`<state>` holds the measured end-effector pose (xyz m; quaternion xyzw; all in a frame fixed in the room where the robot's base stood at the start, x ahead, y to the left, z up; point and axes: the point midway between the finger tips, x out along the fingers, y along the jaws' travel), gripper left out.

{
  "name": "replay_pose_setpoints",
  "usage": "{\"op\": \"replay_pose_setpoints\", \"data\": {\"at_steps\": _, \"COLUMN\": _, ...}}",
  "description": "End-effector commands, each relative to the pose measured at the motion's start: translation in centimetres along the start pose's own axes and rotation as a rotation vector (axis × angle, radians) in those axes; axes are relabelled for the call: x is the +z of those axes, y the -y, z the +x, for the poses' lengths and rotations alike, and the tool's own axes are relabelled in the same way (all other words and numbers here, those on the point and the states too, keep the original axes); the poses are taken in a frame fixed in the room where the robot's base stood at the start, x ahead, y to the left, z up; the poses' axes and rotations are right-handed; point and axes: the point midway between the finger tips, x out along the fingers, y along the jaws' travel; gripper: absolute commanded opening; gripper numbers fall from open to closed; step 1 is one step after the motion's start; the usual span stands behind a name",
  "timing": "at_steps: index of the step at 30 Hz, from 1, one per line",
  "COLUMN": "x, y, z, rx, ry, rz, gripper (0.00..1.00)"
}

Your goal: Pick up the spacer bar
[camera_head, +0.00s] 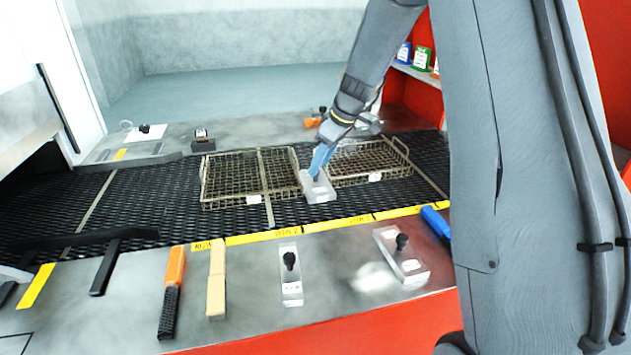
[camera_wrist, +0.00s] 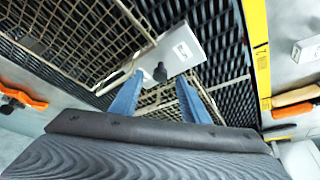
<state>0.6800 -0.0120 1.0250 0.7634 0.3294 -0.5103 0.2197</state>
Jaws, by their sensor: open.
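A pale metal bar with a black knob, which looks like the spacer bar (camera_head: 320,192), lies on the mesh belt between two wire baskets. My gripper (camera_head: 320,162) points down at it with blue fingers that partly hide its knob. In the wrist view the bar (camera_wrist: 182,46) is a flat grey block with a white label. My open fingers (camera_wrist: 160,78) stand on either side of its black knob (camera_wrist: 160,72) in that view. I cannot tell how far the fingertips are above the bar or whether they touch the knob.
Wire baskets stand left (camera_head: 232,205) and right (camera_head: 372,178) of the bar, close to it. Two similar knobbed metal pieces (camera_head: 291,290) (camera_head: 411,266) lie on the front ledge, with an orange-handled brush (camera_head: 174,268) and a wooden block (camera_head: 216,280).

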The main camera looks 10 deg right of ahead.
Motion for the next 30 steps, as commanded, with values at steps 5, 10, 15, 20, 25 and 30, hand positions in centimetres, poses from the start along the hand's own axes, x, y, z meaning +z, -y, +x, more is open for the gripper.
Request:
{"op": "replay_pose_setpoints", "data": {"at_steps": 5, "x": -0.1, "y": 0.1, "z": 2.0, "rx": -0.002, "ry": 0.001, "rz": -0.001, "gripper": 0.42}}
{"op": "replay_pose_setpoints", "data": {"at_steps": 10, "x": -0.1, "y": 0.0, "z": 2.7, "rx": 0.000, "ry": 0.000, "rz": -0.003, "gripper": 0.42}}
{"op": "replay_pose_setpoints", "data": {"at_steps": 15, "x": -0.1, "y": 0.1, "z": 2.7, "rx": 0.000, "ry": 0.000, "rz": -0.003, "gripper": 0.42}}
{"op": "replay_pose_setpoints", "data": {"at_steps": 20, "x": -0.1, "y": 0.1, "z": 2.7, "rx": 0.000, "ry": 0.000, "rz": -0.003, "gripper": 0.17}}
{"op": "replay_pose_setpoints", "data": {"at_steps": 25, "x": -0.1, "y": 0.1, "z": 2.7, "rx": 0.000, "ry": 0.000, "rz": -0.003, "gripper": 0.00}}
{"op": "replay_pose_setpoints", "data": {"at_steps": 30, "x": -0.1, "y": 0.1, "z": 2.7, "rx": 0.000, "ry": 0.000, "rz": -0.003, "gripper": 0.00}}
